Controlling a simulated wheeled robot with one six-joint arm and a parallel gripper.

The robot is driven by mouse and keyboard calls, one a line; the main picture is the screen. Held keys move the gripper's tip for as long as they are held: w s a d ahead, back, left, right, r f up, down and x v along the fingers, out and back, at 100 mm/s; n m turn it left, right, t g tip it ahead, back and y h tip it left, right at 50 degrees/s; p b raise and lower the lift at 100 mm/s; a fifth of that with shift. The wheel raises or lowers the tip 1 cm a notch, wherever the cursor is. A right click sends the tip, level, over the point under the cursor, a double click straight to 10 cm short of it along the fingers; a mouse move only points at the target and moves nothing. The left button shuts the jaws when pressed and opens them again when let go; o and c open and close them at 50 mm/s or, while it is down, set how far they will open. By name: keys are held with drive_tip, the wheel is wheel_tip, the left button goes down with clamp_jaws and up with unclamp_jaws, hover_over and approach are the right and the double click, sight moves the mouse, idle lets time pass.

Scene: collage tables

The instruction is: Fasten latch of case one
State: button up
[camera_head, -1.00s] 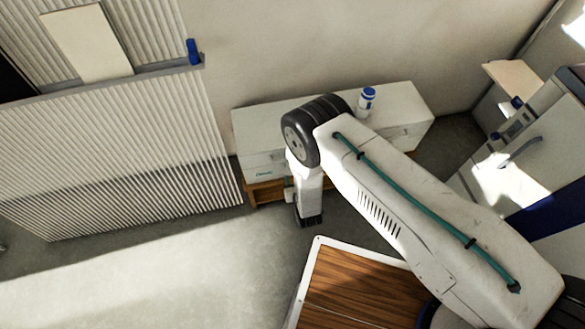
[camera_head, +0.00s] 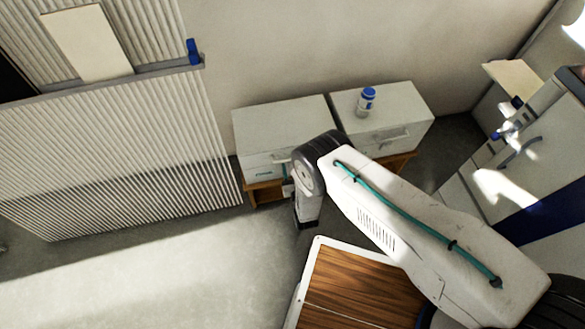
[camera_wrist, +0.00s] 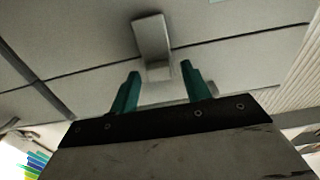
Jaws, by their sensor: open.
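Two pale grey cases stand side by side in the head view, the left case (camera_head: 280,125) and the right case (camera_head: 400,108). I cannot tell which is case one. In the wrist view a pale latch (camera_wrist: 151,40) sits on a grey case face (camera_wrist: 230,65) and crosses its dark seam. I cannot tell if it is fastened. My gripper (camera_wrist: 158,78) has two teal fingers, apart and empty, pointing at the latch's near end. Whether they touch it is unclear.
A white bottle with a blue cap (camera_head: 366,101) stands on the right case. Wooden stands (camera_head: 262,196) hold the cases. A wood-topped table (camera_head: 350,290) is in the foreground. A corrugated panel (camera_head: 110,150) stands at the left, and open floor (camera_head: 150,285) lies before it.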

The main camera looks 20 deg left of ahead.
drive_tip(key=shift+w, duration=0.1)
drive_tip(key=c, duration=1)
drive_tip(key=shift+w+a+r+g+h, duration=0.3)
drive_tip(key=shift+w+r+g+h, duration=0.1)
drive_tip(key=shift+g+h, duration=0.15)
drive_tip(key=o, duration=1)
drive_tip(key=shift+w+a, duration=0.1)
drive_tip(key=shift+w, duration=0.05)
drive_tip(key=shift+f, duration=0.1)
